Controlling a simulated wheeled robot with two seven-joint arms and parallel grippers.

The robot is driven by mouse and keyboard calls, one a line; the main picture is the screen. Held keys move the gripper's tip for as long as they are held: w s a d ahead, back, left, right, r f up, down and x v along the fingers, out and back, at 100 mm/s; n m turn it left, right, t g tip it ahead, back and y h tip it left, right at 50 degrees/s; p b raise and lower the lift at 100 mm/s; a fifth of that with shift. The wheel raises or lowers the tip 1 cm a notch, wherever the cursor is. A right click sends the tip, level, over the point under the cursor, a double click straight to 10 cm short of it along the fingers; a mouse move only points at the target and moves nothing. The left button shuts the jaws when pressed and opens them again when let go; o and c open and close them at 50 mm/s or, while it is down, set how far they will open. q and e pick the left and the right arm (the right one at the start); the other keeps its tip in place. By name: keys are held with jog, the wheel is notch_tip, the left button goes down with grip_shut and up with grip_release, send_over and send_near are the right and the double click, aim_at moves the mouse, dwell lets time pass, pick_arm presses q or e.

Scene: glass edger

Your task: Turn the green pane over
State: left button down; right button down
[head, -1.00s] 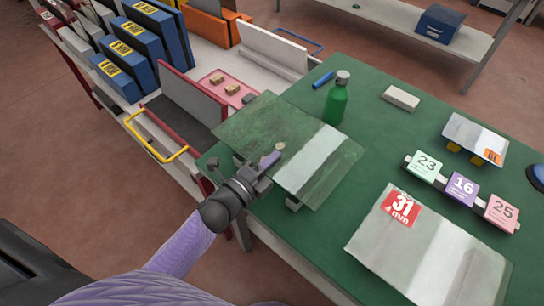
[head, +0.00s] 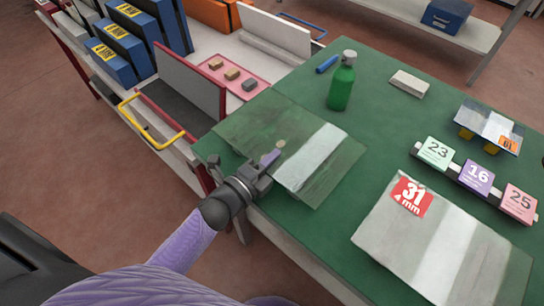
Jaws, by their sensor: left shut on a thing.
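The green pane (head: 255,125) is a see-through green sheet with a pale band of glare (head: 312,155) across its right part. It lies over the near left corner of the green table, its front edge close to the table's edge. I cannot tell whether it rests fully on the table or is slightly raised. My left gripper (head: 268,161) comes in from the front and is shut on the pane's near edge; one purple finger shows over the glass. A small tan round spot (head: 281,144) shows by the fingertip. My right gripper is not in view.
Number blocks (head: 478,176), a small pane on yellow supports (head: 487,128), a green bottle (head: 342,82), a blue marker (head: 327,64) and a pale block (head: 409,83) stand around. A rack trolley (head: 153,122) adjoins left.

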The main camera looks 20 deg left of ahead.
pick_arm(q)
jog(key=shift+f, duration=0.15)
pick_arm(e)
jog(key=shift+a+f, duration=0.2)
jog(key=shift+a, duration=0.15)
pick_arm(q)
jog(key=shift+f+b, duration=0.25)
jog(key=shift+b, duration=0.15)
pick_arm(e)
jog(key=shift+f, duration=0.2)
pick_arm(q)
jog(key=c, duration=0.9)
grip_release()
jog(key=shift+o, duration=0.9)
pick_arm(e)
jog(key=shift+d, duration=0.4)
pick_arm(q)
jog(key=p+v, duration=0.1)
jog(key=v, duration=0.9)
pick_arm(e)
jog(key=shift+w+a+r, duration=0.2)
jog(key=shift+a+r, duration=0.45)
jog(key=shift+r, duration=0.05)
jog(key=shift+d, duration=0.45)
